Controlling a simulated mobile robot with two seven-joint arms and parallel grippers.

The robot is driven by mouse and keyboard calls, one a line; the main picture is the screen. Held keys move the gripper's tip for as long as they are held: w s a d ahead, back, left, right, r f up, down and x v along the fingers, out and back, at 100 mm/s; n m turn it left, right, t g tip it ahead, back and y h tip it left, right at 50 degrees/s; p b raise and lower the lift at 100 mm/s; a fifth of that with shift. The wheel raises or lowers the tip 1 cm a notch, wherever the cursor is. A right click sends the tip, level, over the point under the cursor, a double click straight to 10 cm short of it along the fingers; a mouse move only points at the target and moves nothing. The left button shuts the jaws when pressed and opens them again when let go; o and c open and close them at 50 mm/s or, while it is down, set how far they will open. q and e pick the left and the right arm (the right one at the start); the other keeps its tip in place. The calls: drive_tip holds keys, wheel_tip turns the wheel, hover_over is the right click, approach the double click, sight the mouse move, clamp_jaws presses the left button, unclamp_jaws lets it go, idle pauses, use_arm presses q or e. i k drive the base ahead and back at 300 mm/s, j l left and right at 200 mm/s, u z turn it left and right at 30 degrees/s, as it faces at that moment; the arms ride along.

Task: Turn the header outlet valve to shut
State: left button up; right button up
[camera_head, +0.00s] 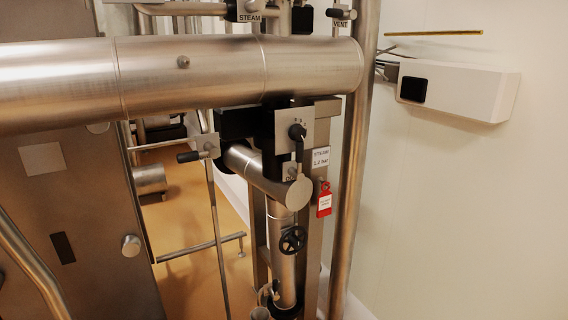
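A thick steel header pipe (190,75) runs across from the left and ends in a cap near the middle. Below its right end, a small plate (308,125) carries a black knob (296,131) with a dark lever hanging straight down from it. A partly hidden small label (289,172) sits below, its text not fully readable. To the left, another lever with a black grip (188,156) lies about level, pointing left. I cannot tell for certain which one is the header outlet valve. Neither of my grippers is in view.
A red tag (324,200) hangs beside a "STEAM" pressure label (320,158). Valves labelled STEAM (249,17) and VENT (341,22) are above. A white wall box (458,90) is at right.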

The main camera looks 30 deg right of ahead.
sight(297, 174)
drive_tip(key=z, duration=1.05)
